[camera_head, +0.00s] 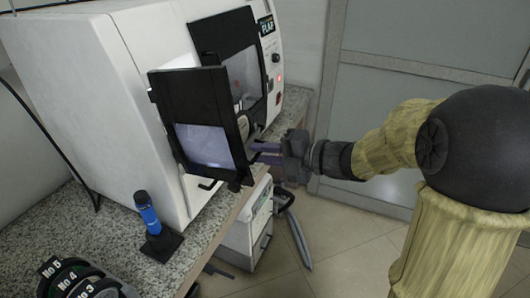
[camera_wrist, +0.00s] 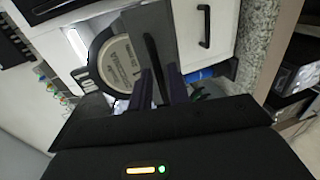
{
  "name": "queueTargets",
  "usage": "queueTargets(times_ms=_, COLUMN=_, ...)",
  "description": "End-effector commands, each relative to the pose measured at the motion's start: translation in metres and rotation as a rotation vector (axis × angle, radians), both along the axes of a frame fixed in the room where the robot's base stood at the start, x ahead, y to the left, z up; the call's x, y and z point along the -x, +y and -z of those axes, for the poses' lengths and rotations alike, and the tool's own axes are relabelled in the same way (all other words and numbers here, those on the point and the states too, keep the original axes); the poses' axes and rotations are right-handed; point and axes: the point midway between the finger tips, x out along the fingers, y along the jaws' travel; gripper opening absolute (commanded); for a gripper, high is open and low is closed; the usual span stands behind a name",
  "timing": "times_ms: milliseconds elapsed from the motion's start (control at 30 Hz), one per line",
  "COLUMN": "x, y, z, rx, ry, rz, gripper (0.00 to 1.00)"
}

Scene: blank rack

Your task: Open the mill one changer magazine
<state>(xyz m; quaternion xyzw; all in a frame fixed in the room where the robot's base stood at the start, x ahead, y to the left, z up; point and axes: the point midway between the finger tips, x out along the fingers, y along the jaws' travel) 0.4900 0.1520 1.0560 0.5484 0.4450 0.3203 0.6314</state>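The mill (camera_head: 85,90) is a white machine on the bench, with its black-framed windowed door (camera_head: 205,125) swung open to the left. My gripper (camera_head: 256,152) is at the front opening, beside the door's right edge. In the wrist view its two purple fingers (camera_wrist: 163,88) stand close together with a narrow gap. A dark bar handle (camera_wrist: 152,52) on a grey panel (camera_wrist: 178,35) runs down towards that gap; contact is unclear. A round disc with printed text (camera_wrist: 118,62), perhaps the changer magazine, is left of the handle. The door and my gripper partly hide the mill's inside in the head view.
A blue tool in a black stand (camera_head: 148,218) and numbered black holders (camera_head: 75,280) are on the granite bench (camera_head: 108,215). The tiled floor (camera_head: 335,245) is open to the right.

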Motion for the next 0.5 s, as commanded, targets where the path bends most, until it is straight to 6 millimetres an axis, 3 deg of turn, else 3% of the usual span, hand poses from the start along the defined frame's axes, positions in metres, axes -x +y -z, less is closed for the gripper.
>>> queueTargets(times_ms=500, x=0.0000, y=-0.0019, z=-0.0009, rx=-0.001, ry=-0.001, rz=0.003, gripper=0.30)
